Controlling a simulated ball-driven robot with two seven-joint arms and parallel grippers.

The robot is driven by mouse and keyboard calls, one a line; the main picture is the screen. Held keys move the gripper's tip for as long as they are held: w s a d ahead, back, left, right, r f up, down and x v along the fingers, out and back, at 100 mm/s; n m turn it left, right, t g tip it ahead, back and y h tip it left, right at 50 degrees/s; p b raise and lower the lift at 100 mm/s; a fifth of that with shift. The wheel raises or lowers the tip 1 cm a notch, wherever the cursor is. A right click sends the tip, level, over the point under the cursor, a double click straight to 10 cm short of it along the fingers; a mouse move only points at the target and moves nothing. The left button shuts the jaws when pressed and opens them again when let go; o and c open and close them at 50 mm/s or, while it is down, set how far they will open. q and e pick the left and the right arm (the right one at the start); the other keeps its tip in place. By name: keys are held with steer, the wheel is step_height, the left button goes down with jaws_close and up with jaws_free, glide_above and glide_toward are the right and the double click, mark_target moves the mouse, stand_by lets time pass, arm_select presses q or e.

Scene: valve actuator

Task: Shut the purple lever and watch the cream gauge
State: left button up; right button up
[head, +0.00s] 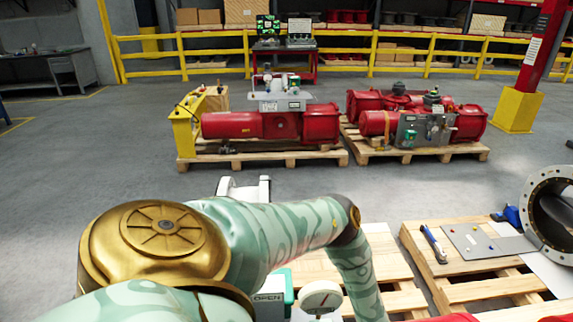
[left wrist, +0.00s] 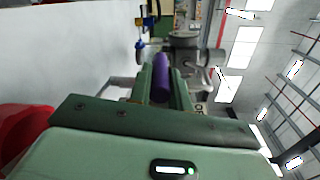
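In the left wrist view the purple lever (left wrist: 161,80) lies between the two green fingers of my left gripper (left wrist: 162,88). The fingers are close together with the lever filling the gap, so the gripper looks shut on it. In the head view my left arm reaches across the lower middle and bends down past the bottom edge; its gripper and the lever are not visible there. The cream gauge (head: 322,297) shows its pale round face at the bottom, next to the arm; its reading is too small to tell. My right gripper is in neither view.
A green and white box marked OPEN (head: 270,297) stands left of the gauge. A wooden pallet (head: 470,290) at right carries a metal plate, tools and a flanged pipe (head: 552,212). Red actuators (head: 265,125) sit on pallets farther back. Open grey floor lies between.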

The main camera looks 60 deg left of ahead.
arm_select(q)
steer(key=o, duration=0.4)
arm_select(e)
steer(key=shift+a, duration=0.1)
arm_select(q)
steer(key=shift+b+v, duration=4.55)
steer(key=shift+v, duration=3.65)
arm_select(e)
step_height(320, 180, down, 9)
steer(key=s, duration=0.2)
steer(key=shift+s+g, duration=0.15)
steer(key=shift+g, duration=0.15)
